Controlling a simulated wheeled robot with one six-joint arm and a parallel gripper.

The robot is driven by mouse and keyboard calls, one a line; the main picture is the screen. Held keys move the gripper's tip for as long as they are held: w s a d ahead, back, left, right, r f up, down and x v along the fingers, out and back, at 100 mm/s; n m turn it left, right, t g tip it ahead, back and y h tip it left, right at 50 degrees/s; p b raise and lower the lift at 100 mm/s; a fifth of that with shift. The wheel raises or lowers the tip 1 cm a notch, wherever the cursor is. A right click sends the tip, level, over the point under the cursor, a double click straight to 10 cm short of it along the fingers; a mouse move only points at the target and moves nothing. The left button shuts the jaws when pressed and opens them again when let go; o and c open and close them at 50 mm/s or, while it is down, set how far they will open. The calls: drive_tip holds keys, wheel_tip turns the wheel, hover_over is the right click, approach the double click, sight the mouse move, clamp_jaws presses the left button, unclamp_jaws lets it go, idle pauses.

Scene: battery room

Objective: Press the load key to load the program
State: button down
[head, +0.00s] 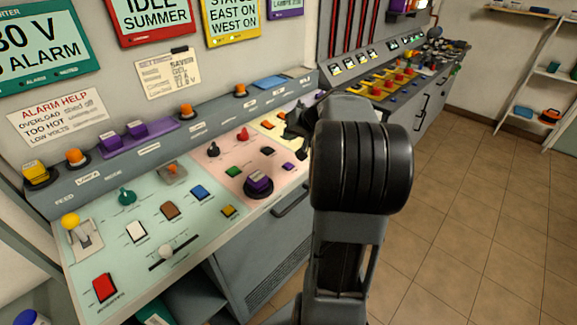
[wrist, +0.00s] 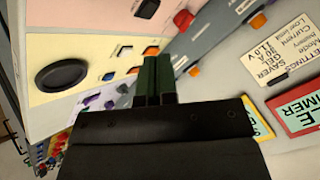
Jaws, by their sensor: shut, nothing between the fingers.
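The sloped control panel (head: 100,262) runs along the wall, with green, pink and yellow sections. Many keys stand on it, but their small labels are too small to read, so I cannot tell which is the load key. My gripper (head: 297,128) is over the far pink and yellow part, partly hidden by my arm. In the wrist view my gripper (wrist: 160,80) has its dark green fingers together and empty. Near them on the yellow section are an orange key (wrist: 151,51), a white key (wrist: 125,52) and a large black round button (wrist: 61,76). Contact with any key cannot be told.
Red (head: 105,287), white (head: 136,231), brown (head: 169,210) and blue (head: 200,191) keys sit on the green section. A purple-topped round knob (head: 259,185) stands on the pink section. Display signs (head: 152,20) hang above. Tiled floor (head: 480,215) is free at right.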

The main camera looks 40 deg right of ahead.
drive_tip(key=b, duration=0.4)
hover_over(290, 164)
wheel_tip(290, 164, down, 6)
drive_tip(key=shift+w+f, duration=0.1)
drive_tip(key=shift+f, duration=0.15)
drive_tip(key=shift+f+b, duration=0.75)
drive_tip(key=shift+b, duration=0.2)
drive_tip(key=shift+f+b, duration=0.85)
drive_tip(key=shift+b, duration=0.4)
idle(1.6)
drive_tip(key=shift+r, duration=0.15)
drive_tip(key=shift+r+p, duration=0.45)
drive_tip(key=shift+r, duration=0.3)
drive_tip(key=shift+r, duration=0.1)
drive_tip(key=shift+r+p, duration=1.55)
drive_tip(key=shift+r, duration=0.85)
